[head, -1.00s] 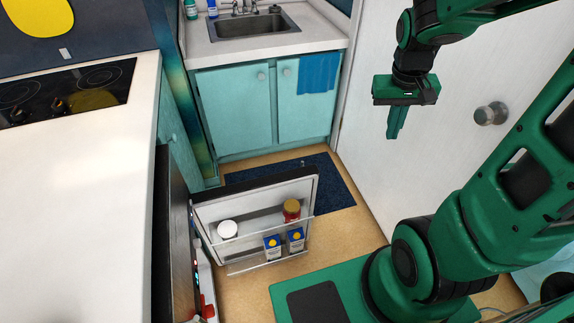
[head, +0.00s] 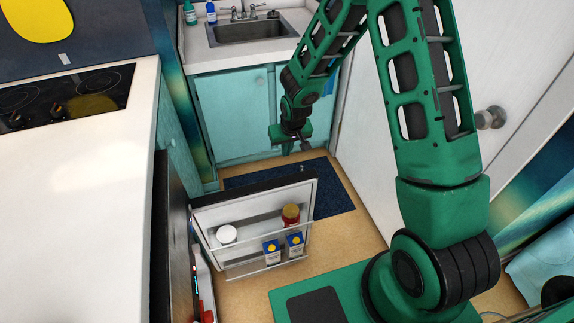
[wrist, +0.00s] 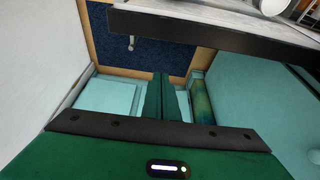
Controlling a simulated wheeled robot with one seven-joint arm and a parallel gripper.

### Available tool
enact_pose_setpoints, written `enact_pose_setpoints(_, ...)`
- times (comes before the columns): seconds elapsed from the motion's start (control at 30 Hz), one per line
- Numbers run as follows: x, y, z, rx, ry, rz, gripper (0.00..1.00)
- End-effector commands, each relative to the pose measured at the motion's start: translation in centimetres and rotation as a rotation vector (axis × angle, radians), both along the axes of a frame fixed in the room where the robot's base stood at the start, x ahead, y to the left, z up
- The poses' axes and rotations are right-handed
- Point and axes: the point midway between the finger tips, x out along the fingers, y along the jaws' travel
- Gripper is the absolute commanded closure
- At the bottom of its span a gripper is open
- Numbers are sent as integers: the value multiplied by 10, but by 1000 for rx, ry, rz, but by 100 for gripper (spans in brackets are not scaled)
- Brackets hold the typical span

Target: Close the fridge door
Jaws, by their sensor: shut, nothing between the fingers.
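The fridge door (head: 262,208) stands wide open in the head view, its inner side with racks facing me. The racks hold a white-lidded jar (head: 226,234), a red jar (head: 290,214) and two blue-and-white cartons (head: 272,251). In the wrist view the door's dark edge (wrist: 210,33) crosses the top. The fridge body (head: 176,240) is at the left under the counter, mostly hidden. My gripper (head: 296,148) is above and beyond the door's free end, apart from it, over the mat. Its fingers (wrist: 160,97) are together and empty in the wrist view.
A dark blue mat (head: 338,189) lies behind the door, before the turquoise sink cabinet (head: 232,115). The white counter with hob (head: 80,180) is at left. A white room door with a knob (head: 490,118) is at right. Some wooden floor (head: 340,235) is clear.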

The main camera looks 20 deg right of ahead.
Motion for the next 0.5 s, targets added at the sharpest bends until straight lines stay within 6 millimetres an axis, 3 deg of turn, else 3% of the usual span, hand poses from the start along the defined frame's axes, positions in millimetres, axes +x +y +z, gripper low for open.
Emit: enact_pose_setpoints(0.5, 23, 1, -66, 1, 1, 0, 100)
